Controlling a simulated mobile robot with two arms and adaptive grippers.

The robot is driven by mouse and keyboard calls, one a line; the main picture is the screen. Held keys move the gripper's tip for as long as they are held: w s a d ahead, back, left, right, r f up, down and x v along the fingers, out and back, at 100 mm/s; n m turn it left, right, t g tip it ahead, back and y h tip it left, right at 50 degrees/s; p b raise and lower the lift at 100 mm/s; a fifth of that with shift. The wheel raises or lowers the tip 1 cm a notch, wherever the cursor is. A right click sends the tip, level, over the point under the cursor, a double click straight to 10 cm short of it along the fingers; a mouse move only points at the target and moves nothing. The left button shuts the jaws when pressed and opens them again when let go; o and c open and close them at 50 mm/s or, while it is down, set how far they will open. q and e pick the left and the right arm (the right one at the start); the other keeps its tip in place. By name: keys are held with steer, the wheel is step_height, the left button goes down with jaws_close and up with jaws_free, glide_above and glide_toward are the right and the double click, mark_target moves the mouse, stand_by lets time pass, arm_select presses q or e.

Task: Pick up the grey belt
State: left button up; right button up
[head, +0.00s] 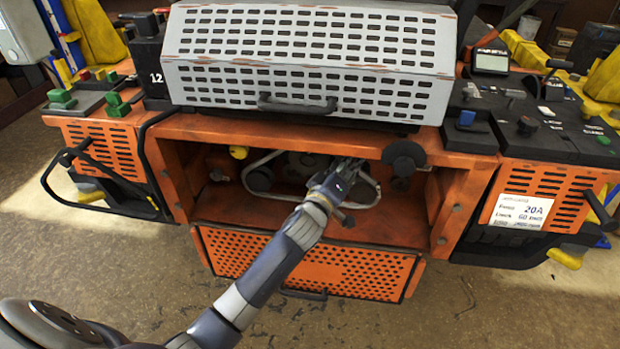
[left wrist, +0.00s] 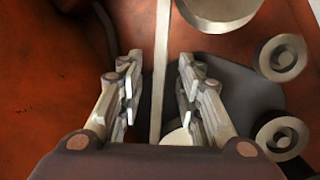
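The grey belt (head: 262,160) is a thin, pale loop inside the open orange bay, running around the pulleys there. Part of it is hidden behind my left gripper. My left gripper (head: 346,168) reaches into the bay at the right part of the loop. In the left wrist view, my left gripper (left wrist: 160,78) is open, its fingers apart on either side of a straight strand of the belt (left wrist: 160,50). I see a gap on both sides of the strand. My right gripper is in neither view.
Dark pulleys (head: 260,178) sit inside the loop, and a yellow knob (head: 239,152) is to its left. A dark round part (head: 404,155) hangs at the bay's right. The slotted grey cover (head: 310,55) is above, the perforated orange panel (head: 370,272) below.

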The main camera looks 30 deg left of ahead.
arm_select(q)
steer(key=shift+w, duration=0.3)
jaws_close()
steer(key=shift+r, duration=0.1)
